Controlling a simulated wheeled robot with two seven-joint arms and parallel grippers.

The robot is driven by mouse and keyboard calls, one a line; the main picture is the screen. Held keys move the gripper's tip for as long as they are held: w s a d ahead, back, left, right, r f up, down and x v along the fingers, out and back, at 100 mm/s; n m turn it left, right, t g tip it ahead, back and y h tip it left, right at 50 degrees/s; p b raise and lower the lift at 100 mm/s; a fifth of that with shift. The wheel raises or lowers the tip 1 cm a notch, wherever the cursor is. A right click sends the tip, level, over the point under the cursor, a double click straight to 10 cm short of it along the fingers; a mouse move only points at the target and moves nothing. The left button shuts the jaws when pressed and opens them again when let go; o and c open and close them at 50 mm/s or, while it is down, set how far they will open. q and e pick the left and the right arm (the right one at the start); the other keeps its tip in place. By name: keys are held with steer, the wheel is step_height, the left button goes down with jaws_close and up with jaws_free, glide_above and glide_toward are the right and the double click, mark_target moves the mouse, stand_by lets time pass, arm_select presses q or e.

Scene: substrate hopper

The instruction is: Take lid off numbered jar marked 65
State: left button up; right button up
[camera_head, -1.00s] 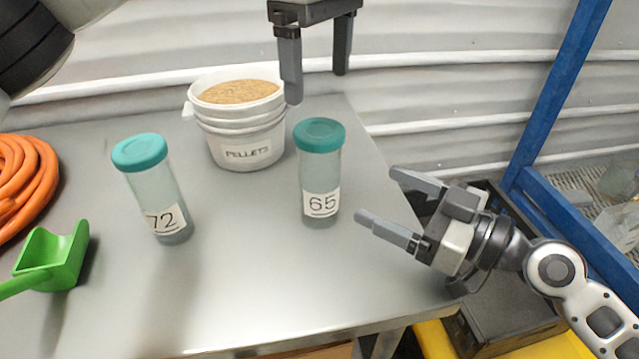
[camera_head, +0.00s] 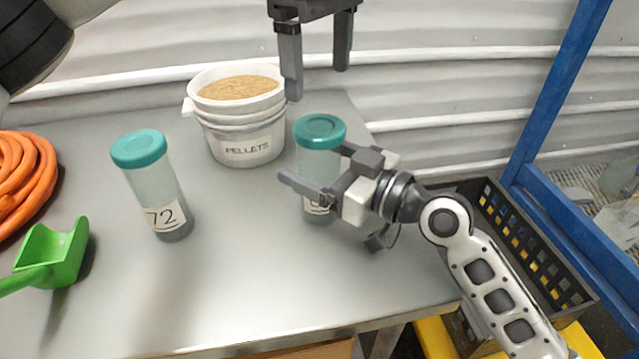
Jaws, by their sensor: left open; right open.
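The jar marked 65 (camera_head: 313,165) stands upright on the table, a clear cylinder with its teal lid (camera_head: 320,130) on. My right gripper (camera_head: 312,170) is open around the jar body, one finger in front of it and the other at its right or behind it. The gripper hides part of the 65 label; contact cannot be told. My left gripper (camera_head: 317,85) is open and empty, above the lid and pointing down. The jar marked 72 (camera_head: 160,190), also with a teal lid (camera_head: 139,148), stands further left.
A white bucket of pellets (camera_head: 245,150) stands behind, between the jars. A green scoop (camera_head: 60,255) and an orange hose coil (camera_head: 22,180) lie at the left. A black crate (camera_head: 540,245) and blue frame (camera_head: 555,95) are at the right. The table's front middle is clear.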

mark_target(319, 125)
jaws_close()
arm_select(q)
steer(key=m, duration=0.3)
steer(key=shift+d+m, duration=0.1)
steer(key=shift+m, duration=0.2)
steer(key=m, duration=0.4)
steer(key=shift+s, duration=0.1)
steer(key=m, duration=1)
steer(key=shift+f, duration=0.2)
step_height(319, 125, down, 8)
steer(key=shift+r, duration=0.2)
